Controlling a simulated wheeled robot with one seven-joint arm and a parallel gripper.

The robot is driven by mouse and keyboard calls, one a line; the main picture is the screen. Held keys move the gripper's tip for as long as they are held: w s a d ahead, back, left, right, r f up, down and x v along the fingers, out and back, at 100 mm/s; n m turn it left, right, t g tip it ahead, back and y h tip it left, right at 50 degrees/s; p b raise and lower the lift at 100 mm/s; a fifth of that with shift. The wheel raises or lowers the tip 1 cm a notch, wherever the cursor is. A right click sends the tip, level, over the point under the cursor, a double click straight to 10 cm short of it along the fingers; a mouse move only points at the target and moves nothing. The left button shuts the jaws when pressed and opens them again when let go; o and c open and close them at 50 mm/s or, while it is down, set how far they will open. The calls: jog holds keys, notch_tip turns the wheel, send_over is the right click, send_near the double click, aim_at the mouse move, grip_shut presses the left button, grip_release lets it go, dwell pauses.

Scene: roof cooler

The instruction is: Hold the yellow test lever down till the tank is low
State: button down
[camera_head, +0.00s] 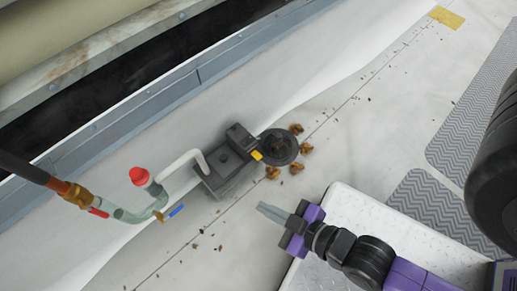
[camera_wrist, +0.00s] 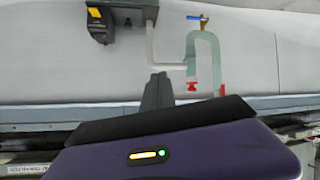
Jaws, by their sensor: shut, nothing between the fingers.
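The yellow test lever (camera_head: 257,155) sticks out from the right side of a dark grey tank unit (camera_head: 228,177), close to the round drain. In the wrist view the lever (camera_wrist: 95,12) shows as a yellow tab on the dark unit (camera_wrist: 101,30) at the top left. The water level in the tank cannot be seen. My gripper (camera_head: 264,208) is shut and empty, below and apart from the lever in the head view. In the wrist view its closed fingers (camera_wrist: 158,80) stand at the middle, right of and below the unit.
A dark round drain (camera_head: 278,147) with brown leaves (camera_head: 297,168) around it lies beside the unit. A white pipe (camera_head: 180,162) and clear tubing (camera_head: 150,210) with a blue handle (camera_head: 176,210) and red cap (camera_head: 140,176) run left. A grey ledge (camera_head: 180,85) runs behind.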

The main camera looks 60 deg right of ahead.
jog(key=w+a+f+n+g+p, duration=0.1)
jog(key=w+f+n+g+p, duration=0.2)
jog(key=w+f, duration=0.5)
jog(key=r+n+g+y+p, duration=0.1)
jog(key=r+n+g+p, duration=0.1)
jog(key=n+g+p, duration=0.8)
send_over(258, 156)
jog(key=b, duration=0.2)
jog(key=shift+s+f+n+t, duration=0.1)
jog(key=shift+s+n+t, duration=0.05)
jog(key=shift+n+t, duration=0.2)
jog(key=shift+f, duration=0.15)
notch_tip(258, 156, down, 14)
jog(key=b, duration=0.8)
